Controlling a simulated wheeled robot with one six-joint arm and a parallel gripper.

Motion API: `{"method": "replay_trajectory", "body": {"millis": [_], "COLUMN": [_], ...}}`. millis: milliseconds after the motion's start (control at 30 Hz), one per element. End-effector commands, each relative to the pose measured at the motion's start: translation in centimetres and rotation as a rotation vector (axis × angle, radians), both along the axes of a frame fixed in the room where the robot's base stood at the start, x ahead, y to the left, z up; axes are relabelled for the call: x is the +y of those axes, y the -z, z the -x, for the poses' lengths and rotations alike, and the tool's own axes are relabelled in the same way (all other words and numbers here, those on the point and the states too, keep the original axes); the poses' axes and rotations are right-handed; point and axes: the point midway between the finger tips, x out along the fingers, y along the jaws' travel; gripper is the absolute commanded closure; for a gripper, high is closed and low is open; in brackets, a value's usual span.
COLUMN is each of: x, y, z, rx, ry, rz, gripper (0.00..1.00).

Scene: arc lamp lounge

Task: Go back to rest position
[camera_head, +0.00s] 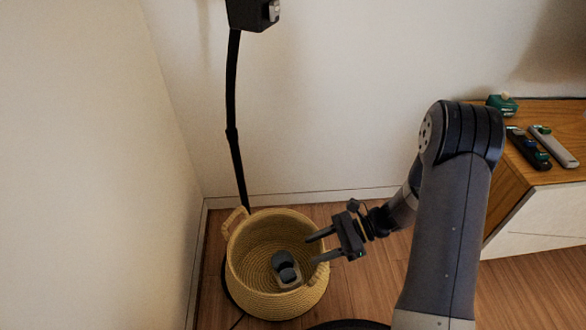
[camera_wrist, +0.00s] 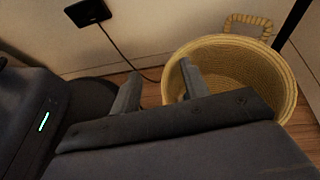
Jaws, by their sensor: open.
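My gripper (camera_head: 318,247) is open and empty, with its fingers pointing left at the rim of a woven basket (camera_head: 242,290). The wrist view shows the two fingers (camera_wrist: 158,85) apart, with nothing between them and the basket (camera_wrist: 283,85) at the right. A small dark and grey object (camera_head: 287,270) lies inside the basket in the head view. I cannot tell what it is.
A black lamp pole (camera_head: 236,150) rises behind the basket in the corner. A wooden cabinet (camera_head: 562,120) at the right bears two remote-like items (camera_head: 553,147) and a green object (camera_head: 503,103). Wood floor (camera_head: 365,285) is clear around the basket's right side.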

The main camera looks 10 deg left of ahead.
Motion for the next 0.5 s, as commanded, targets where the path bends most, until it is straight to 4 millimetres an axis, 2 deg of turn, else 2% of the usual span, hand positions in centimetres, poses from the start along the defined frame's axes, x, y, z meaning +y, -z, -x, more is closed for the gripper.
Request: {"method": "replay_trajectory", "body": {"millis": [500], "x": [8.3], "y": [4.0], "z": [3.3], "rx": [0.001], "ry": [-0.005], "rz": [0.0], "gripper": [0.57]}}
